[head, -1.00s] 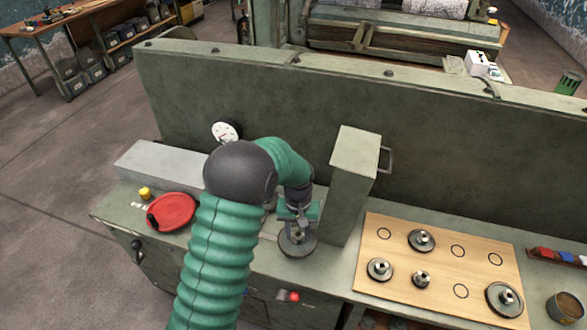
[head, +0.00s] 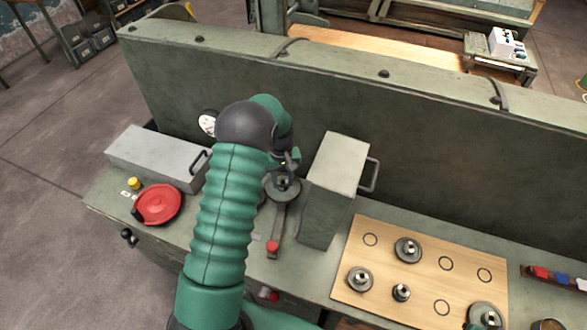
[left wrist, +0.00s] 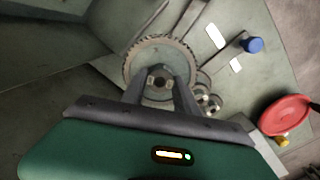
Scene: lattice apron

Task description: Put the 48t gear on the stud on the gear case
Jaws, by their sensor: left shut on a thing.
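My left gripper (head: 284,172) is shut on the 48t gear (head: 283,190), a dark toothed disc with a raised hub. It holds the gear near the back panel, left of the upright grey-green box. In the left wrist view, the gripper fingers (left wrist: 161,82) pinch the hub, and the toothed gear (left wrist: 160,46) spreads out beyond them. Smaller gears (left wrist: 205,96) show beside the held gear there. I cannot make out the stud; the arm and gear cover part of the gear case area.
The upright box (head: 330,190) with a side handle stands close right of the gear. A lever with a red knob (head: 272,248) lies in front. A wooden board (head: 375,240) holds several gears. A red disc (head: 158,204) and a long grey box (head: 150,158) are left.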

